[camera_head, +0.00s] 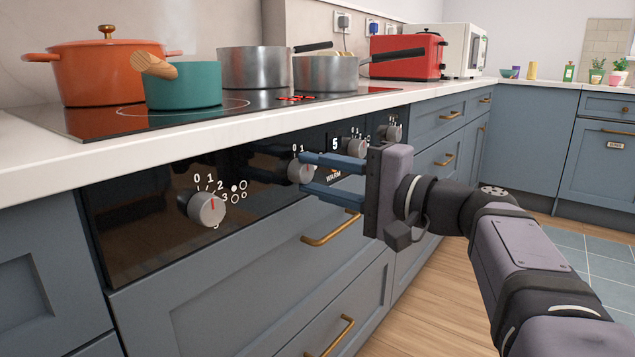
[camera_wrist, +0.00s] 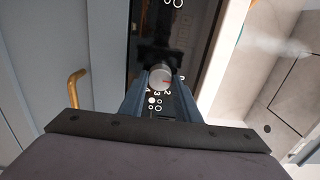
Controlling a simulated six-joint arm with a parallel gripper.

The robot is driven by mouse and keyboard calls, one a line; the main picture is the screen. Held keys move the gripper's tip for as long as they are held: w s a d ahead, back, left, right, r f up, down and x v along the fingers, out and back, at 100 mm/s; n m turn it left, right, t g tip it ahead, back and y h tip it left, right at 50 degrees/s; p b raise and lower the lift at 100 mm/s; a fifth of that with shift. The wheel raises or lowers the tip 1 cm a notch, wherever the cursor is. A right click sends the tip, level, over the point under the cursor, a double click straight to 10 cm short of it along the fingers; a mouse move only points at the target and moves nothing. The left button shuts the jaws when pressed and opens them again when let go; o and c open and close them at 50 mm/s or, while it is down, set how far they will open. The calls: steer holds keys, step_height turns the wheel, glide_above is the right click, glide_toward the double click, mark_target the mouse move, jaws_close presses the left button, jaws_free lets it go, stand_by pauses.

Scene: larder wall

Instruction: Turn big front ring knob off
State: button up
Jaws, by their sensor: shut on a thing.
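My gripper (camera_head: 304,173) is shut on a round silver knob (camera_head: 298,172) on the black control panel, with one blue finger above it and one below. The wrist view shows this knob (camera_wrist: 160,76) between the fingertips, with a reddish mark on its face and white numerals and a circle symbol beside it. Its exact setting is too small to read. Smaller knobs (camera_head: 357,147) and (camera_head: 393,132) sit farther along the panel.
On the black hob (camera_head: 130,121) stand an orange pot (camera_head: 105,75), a teal pot (camera_head: 183,86) and steel pans (camera_head: 253,68). The white counter edge (camera_head: 30,178) overhangs the panel. Brass drawer handles (camera_head: 330,228) stick out below. Open floor lies at the right.

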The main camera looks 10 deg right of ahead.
stand_by(0.3)
steer(key=o, duration=1)
steer(key=shift+o, duration=0.2)
steer(key=p+v, duration=0.2)
steer(key=v, duration=0.5)
steer(key=shift+s+d, duration=0.15)
